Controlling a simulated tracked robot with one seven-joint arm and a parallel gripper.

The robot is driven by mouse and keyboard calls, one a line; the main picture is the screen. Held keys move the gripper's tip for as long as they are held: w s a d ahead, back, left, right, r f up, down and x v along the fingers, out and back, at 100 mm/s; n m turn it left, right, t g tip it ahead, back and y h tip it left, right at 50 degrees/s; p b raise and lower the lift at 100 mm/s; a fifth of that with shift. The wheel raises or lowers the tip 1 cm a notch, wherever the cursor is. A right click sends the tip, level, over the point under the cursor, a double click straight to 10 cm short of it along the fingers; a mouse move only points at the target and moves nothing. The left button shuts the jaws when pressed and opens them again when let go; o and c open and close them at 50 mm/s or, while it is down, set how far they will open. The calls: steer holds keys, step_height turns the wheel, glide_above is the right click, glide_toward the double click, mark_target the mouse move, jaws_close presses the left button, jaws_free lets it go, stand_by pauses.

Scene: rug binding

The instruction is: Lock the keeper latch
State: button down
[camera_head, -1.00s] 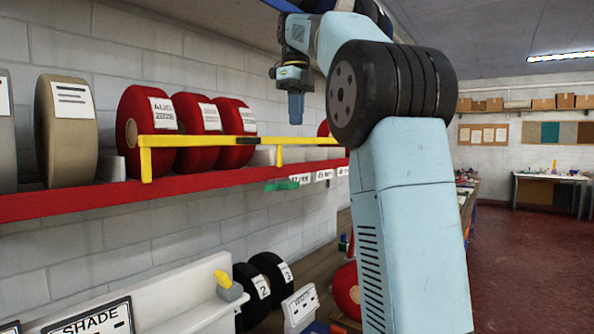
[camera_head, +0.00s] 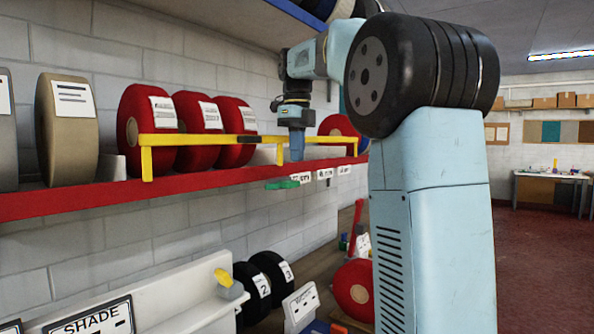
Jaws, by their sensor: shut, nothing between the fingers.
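A yellow keeper bar (camera_head: 195,140) runs along the front of the red shelf, across several red rolls (camera_head: 148,115). A small black piece (camera_head: 248,139) sits on the bar; I cannot tell whether it is the latch.
The red shelf (camera_head: 90,200) holds more rolls, including a tan one (camera_head: 66,128) at left. Below are black rolls (camera_head: 270,272), a white ledge (camera_head: 150,305) and a red roll (camera_head: 352,290). A blue-edged shelf (camera_head: 300,12) is overhead. Open floor lies at right.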

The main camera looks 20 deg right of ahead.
mark_target(290, 184)
steer(key=shift+f, duration=2.45)
steer(key=shift+w+d+f, duration=0.2)
steer(key=shift+w+d, duration=0.05)
steer(key=shift+d, duration=0.1)
steer(key=shift+w+d+f, duration=0.25)
steer(key=shift+d+f, duration=0.15)
steer(key=shift+f, duration=0.2)
steer(key=shift+w+d+f, duration=0.2)
steer(key=shift+d+f, duration=0.2)
steer(key=shift+f, duration=0.15)
steer(key=shift+a, duration=0.15)
stand_by(0.3)
steer(key=shift+s+a+r, duration=0.2)
steer(key=shift+s+a, duration=0.05)
steer(key=shift+a, duration=0.2)
